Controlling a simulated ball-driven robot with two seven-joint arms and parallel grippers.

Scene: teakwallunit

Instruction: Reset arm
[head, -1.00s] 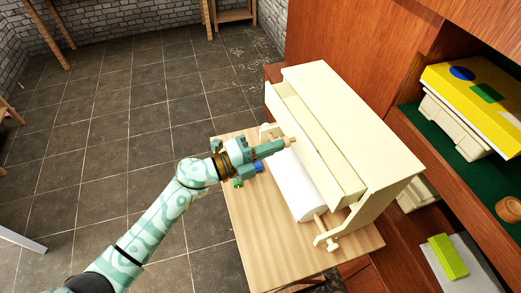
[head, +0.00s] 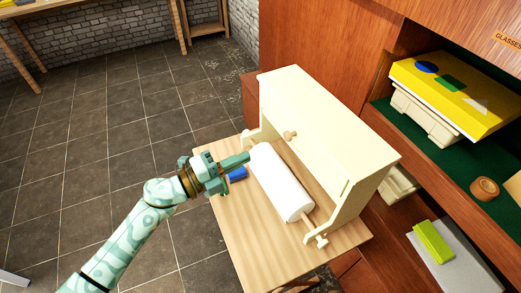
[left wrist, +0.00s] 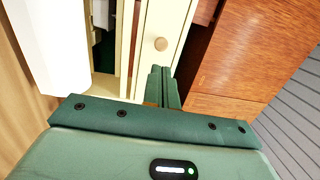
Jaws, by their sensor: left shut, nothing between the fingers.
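The cream cabinet (head: 325,115) stands on a small wooden table (head: 245,245). Its drawer (head: 312,155) looks closed, with the knob (head: 290,134) on its front. My right gripper is not in view.
A white paper roll (head: 280,182) on a wooden rod sits before the cabinet. A small blue object (head: 237,173) lies on the table beside my gripper. A wooden wall unit (head: 310,50) with shelves stands to the right. Tiled floor (head: 100,150) at left is open.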

